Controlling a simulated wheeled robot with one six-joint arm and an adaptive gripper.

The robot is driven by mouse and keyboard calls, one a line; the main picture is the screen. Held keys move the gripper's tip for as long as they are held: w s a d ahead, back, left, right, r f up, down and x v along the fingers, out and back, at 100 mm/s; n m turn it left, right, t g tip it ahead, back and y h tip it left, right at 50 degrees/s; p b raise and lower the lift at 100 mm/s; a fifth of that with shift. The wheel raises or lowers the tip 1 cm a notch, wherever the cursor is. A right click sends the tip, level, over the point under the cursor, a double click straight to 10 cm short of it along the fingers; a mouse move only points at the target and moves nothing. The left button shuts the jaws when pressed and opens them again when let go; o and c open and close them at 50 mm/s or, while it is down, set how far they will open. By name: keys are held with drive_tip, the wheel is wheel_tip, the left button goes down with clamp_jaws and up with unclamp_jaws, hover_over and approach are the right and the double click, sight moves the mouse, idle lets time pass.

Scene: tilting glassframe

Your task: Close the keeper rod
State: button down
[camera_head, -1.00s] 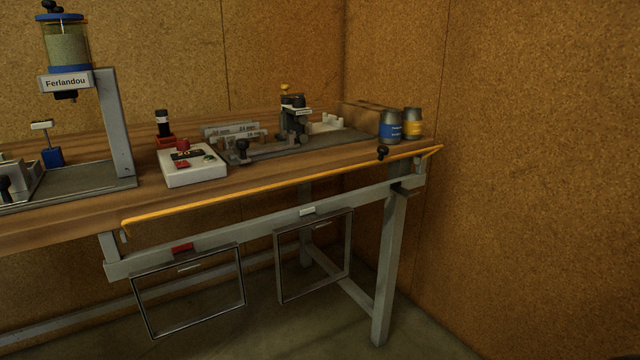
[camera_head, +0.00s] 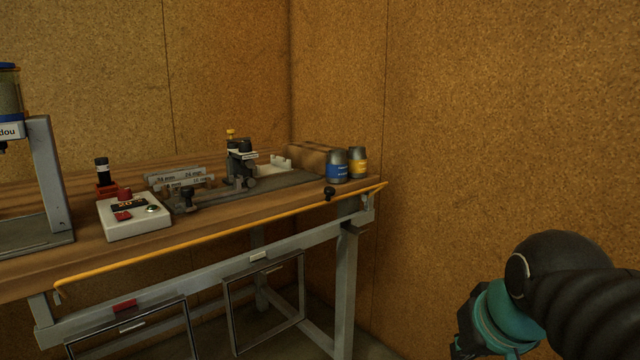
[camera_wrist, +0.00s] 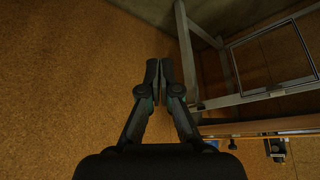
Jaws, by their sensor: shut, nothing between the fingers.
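The keeper rod looks to be the long yellow rod (camera_head: 215,238) along the bench's front edge in the head view. It runs from a bent left end near the bench leg to a right end past the bench corner. A black knob (camera_head: 330,193) stands close to its right part. Two glass frames, a left one (camera_head: 190,325) and a right one (camera_head: 303,292), hang under the grey rail (camera_head: 205,268). My gripper (camera_wrist: 158,70) is shut and empty in the wrist view, beside the bench and apart from the rod.
The bench top carries a white control box (camera_head: 133,225), a black clamp fixture (camera_head: 240,165), and a blue can (camera_head: 337,165) and yellow-labelled can (camera_head: 358,163) near the right corner. A brown wall (camera_head: 480,130) stands to the right. Floor space right of the bench leg looks clear.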

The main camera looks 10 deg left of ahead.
drive_tip(key=w+a+r+n+y, duration=0.1)
drive_tip(key=w+a+r, duration=0.55)
drive_tip(key=w, duration=0.35)
drive_tip(key=w+a+r+n+y+p, duration=0.1)
drive_tip(key=w+a+r+y, duration=0.1)
drive_tip(key=w+a+r, duration=0.55)
drive_tip(key=w+a+r+n+y, duration=0.1)
drive_tip(key=w+a+r, duration=0.4)
drive_tip(key=w+r, duration=0.5)
drive_tip(key=shift+n+t+y, duration=0.3)
drive_tip(key=shift+t, duration=0.2)
drive_tip(key=shift+w+a+f+b, duration=0.3)
drive_tip(key=shift+w+a+f, duration=0.35)
drive_tip(key=shift+f, duration=1.05)
drive_tip(key=shift+w+a+f+b, duration=0.35)
drive_tip(key=shift+w+f, duration=0.4)
drive_tip(key=shift+f, duration=0.9)
drive_tip(key=shift+w+a+f+b, duration=0.25)
drive_tip(key=shift+w+a+f, duration=0.4)
drive_tip(key=shift+f, duration=1.05)
drive_tip(key=shift+f, duration=0.1)
